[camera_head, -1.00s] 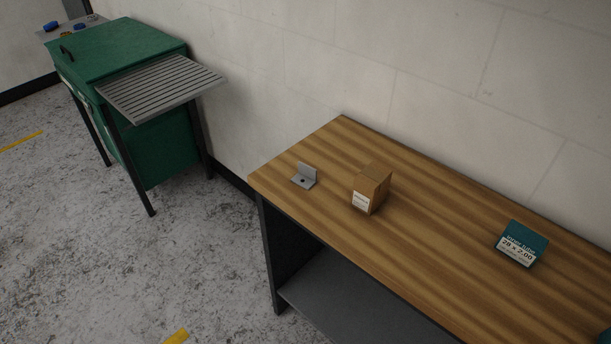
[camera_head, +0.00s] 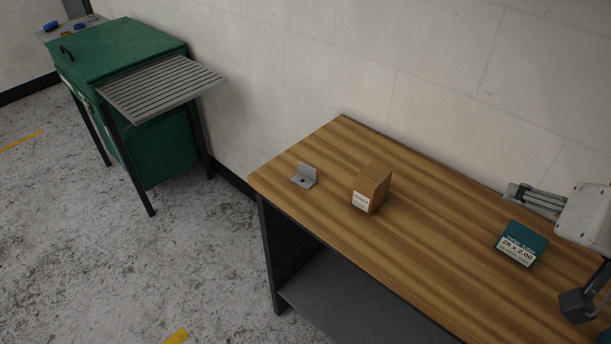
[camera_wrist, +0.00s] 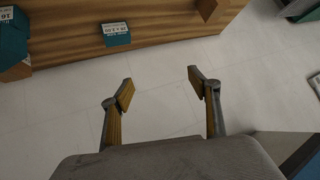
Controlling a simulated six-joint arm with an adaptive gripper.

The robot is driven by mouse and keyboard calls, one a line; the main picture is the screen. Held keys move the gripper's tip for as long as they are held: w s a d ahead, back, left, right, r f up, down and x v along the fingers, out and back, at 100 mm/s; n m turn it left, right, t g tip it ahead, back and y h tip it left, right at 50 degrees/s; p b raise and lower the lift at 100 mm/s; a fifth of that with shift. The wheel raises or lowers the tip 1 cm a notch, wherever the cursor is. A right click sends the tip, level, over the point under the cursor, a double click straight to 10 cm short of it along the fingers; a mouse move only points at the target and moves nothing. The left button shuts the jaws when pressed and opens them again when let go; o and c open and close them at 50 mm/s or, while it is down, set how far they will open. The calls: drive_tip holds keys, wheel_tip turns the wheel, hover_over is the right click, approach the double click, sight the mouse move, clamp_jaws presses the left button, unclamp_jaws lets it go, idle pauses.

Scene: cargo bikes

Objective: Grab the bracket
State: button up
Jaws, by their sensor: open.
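The bracket (camera_head: 304,178) is a small grey L-shaped piece with a dark hole in its base and one upright plate. It stands near the left end of the wooden bench top, with nothing on it. My gripper (camera_wrist: 162,86) is open and empty in the wrist view, its two fingers apart over a pale wall. In the head view it comes in at the right edge, near the teal box, far to the right of the bracket. The bracket does not show in the wrist view.
A cardboard box (camera_head: 371,189) stands just right of the bracket. A teal inner tube box (camera_head: 523,243) sits further right, and shows in the wrist view (camera_wrist: 116,34). The wooden bench (camera_head: 440,225) backs onto the wall. A green cabinet (camera_head: 130,50) stands apart at left.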

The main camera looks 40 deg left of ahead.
drive_tip(key=w+a+r+t+y, duration=0.2)
drive_tip(key=w+a, duration=0.5)
drive_tip(key=a, duration=0.6)
drive_tip(key=w+a+r+t+y, duration=0.1)
drive_tip(key=w+a, duration=0.6)
drive_tip(key=a, duration=0.7)
drive_tip(key=a+f+m+t+h, duration=0.1)
drive_tip(key=a+f, duration=0.3)
drive_tip(key=a, duration=0.2)
drive_tip(key=a+f+t, duration=0.1)
drive_tip(key=a+f, duration=0.2)
drive_tip(key=a, duration=0.4)
drive_tip(key=s+a+f+h, duration=0.1)
drive_tip(key=s+a+f, duration=0.1)
drive_tip(key=f, duration=0.2)
drive_tip(key=s+a+f+h, duration=0.1)
drive_tip(key=s+a+f, duration=0.2)
drive_tip(key=f, duration=0.2)
drive_tip(key=s+a+f+h, duration=0.1)
drive_tip(key=s+a+f, duration=0.1)
drive_tip(key=a+f, duration=0.1)
drive_tip(key=shift+s+f+m, duration=0.3)
drive_tip(key=shift+f+m, duration=0.1)
drive_tip(key=shift+f, duration=0.25)
drive_tip(key=h, duration=0.3)
approach(306, 170)
drive_tip(key=x, duration=0.2)
drive_tip(key=shift+w+d+f, duration=0.1)
drive_tip(key=shift+w+f, duration=0.15)
drive_tip(key=shift+w, duration=0.15)
